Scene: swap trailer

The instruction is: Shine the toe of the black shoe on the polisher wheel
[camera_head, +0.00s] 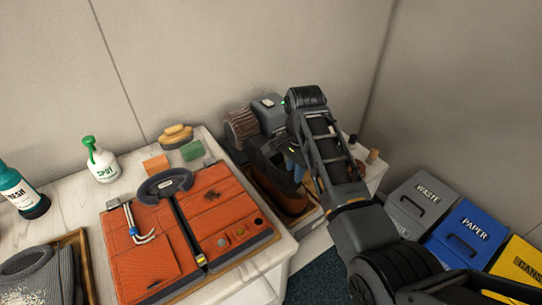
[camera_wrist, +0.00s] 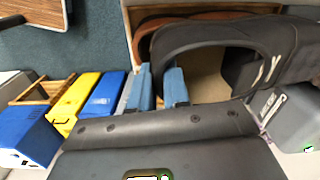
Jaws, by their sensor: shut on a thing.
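The black shoe (camera_head: 264,158) is at the middle of the head view, in front of the grey polisher (camera_head: 271,114). It partly covers a brown shoe (camera_head: 286,200). My gripper (camera_head: 296,158) has its blue fingers shut on the rim of the black shoe's opening. In the wrist view the fingers (camera_wrist: 158,88) pinch the collar of the black shoe (camera_wrist: 240,35). The polisher's brown bristly wheel (camera_head: 241,128) is left of its body, close to the black shoe. I cannot tell whether shoe and wheel touch. My arm hides part of the scene.
Spray bottles (camera_head: 100,165) and sponges (camera_head: 176,135) stand behind. Grey, blue (camera_head: 462,232) and yellow bins are at right. Small bottles stand right of my arm.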

